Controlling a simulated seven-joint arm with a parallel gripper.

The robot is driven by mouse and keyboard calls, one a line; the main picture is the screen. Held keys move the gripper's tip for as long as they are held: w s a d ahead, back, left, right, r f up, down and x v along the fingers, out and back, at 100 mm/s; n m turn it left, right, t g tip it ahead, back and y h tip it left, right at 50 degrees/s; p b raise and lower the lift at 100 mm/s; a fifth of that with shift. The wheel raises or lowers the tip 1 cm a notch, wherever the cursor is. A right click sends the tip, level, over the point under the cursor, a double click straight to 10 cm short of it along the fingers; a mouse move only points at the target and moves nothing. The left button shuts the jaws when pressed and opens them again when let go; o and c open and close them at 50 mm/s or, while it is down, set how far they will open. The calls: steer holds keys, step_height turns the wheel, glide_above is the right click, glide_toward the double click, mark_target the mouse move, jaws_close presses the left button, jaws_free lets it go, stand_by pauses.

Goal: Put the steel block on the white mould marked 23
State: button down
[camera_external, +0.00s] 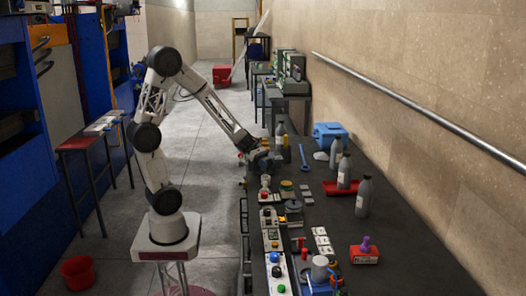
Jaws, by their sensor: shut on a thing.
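My gripper (262,160) is low over the far part of the dark bench, at the end of my outstretched arm. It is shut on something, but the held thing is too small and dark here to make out. I cannot pick out the steel block anywhere else on the bench. Several small white moulds (322,241) lie in a group on the near half of the bench, well apart from my gripper. Their markings are too small to read, so I cannot tell which is 23.
Grey bottles (363,197) stand on the bench, some by a red tray (335,189). A blue bin (330,134) is at the back. A control panel (273,262) with buttons lines the left edge. A red box (364,254) sits right of the moulds. The bench's right side is clear.

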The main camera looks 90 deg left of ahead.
steer(key=shift+f, duration=0.1)
steer(key=shift+f, duration=1.65)
steer(key=shift+f, duration=0.15)
steer(key=c, duration=0.6)
jaws_free()
